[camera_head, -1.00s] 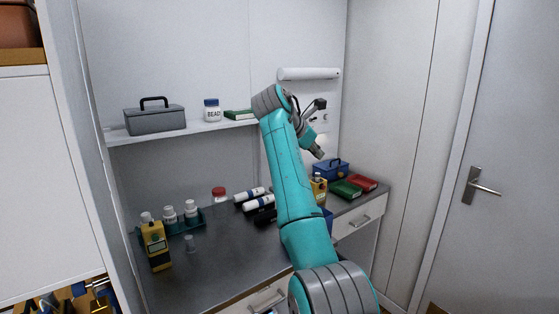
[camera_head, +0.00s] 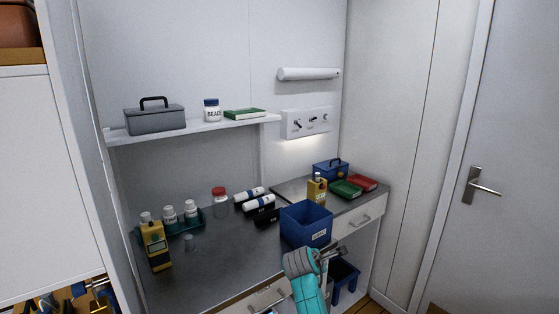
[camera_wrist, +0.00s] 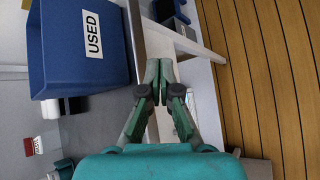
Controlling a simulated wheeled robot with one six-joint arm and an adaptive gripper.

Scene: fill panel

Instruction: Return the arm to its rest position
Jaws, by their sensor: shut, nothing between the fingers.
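My gripper (camera_wrist: 159,68) is shut and empty in the wrist view, its two fingertips together beside the blue bin marked USED (camera_wrist: 66,65). In the head view my teal arm is folded low at the front edge of the bench, with my gripper (camera_head: 332,256) just below and right of the blue bin (camera_head: 306,232). The bin stands upright on the bench corner. I cannot tell the exact gap between the gripper and the bin.
A second blue bin (camera_head: 344,275) sits low under the drawer (camera_head: 357,221). The bench (camera_head: 220,268) holds a yellow device (camera_head: 155,246), a bottle rack (camera_head: 188,226) and a red-lidded jar (camera_head: 219,202). Wooden floor (camera_wrist: 270,80) lies open at the right of the wrist view.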

